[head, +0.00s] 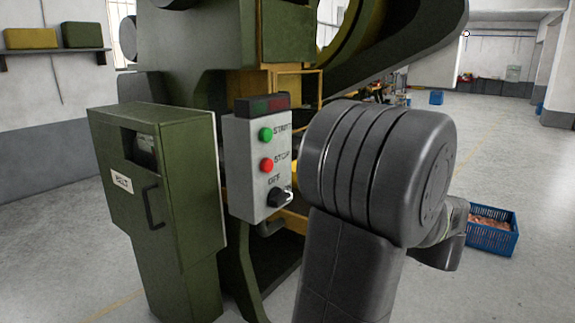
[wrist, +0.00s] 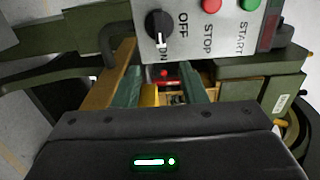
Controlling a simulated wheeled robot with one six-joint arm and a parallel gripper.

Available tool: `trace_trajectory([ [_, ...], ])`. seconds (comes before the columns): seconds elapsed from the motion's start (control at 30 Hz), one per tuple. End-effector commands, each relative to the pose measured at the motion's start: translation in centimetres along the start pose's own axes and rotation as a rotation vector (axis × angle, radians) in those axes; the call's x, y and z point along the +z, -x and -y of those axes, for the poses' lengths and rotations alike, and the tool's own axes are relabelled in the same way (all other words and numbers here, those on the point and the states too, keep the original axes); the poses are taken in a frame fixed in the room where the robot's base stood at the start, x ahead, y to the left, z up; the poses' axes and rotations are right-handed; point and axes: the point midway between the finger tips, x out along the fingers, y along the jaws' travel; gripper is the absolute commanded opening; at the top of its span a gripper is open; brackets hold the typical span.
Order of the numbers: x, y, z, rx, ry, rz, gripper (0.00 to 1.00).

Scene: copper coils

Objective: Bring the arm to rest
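My gripper (wrist: 163,76) shows in the wrist view. Its two greenish fingers stand apart with nothing between them, above the dark palm with a lit green light. In the head view my arm stands in front of the press at the right, and the gripper is hidden behind it. The grey control box (head: 246,150) is on the press. Its black knob (head: 280,196) also shows in the wrist view (wrist: 158,30), beyond the fingers and apart from them. The knob's white mark points to the ON side, away from OFF.
The green BELT cabinet (head: 118,205) with a handle stands left of the control box. The green START button (head: 265,134) and red STOP button (head: 266,165) are above the knob. A blue crate (head: 491,247) with copper-coloured contents is on the floor at right. Open floor lies beyond.

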Motion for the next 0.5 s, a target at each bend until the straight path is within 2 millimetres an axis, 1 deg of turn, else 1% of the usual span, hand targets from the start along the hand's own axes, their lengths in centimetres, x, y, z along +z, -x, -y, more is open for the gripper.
trace_trajectory([
  [0.03, -0.1, 0.8, -0.1, 0.001, 0.0, -0.005, 0.38],
  [0.07, 0.0, 0.6, 0.0, 0.001, 0.0, 0.0, 0.38],
  [0.1, 0.1, -0.3, 0.1, 0.0, 0.0, 0.003, 0.38],
  [0.27, 0.1, -2.9, 0.1, 0.001, 0.0, 0.004, 0.38],
  [0.5, 0.1, -6.9, 0.1, 0.001, 0.0, 0.004, 0.38],
])
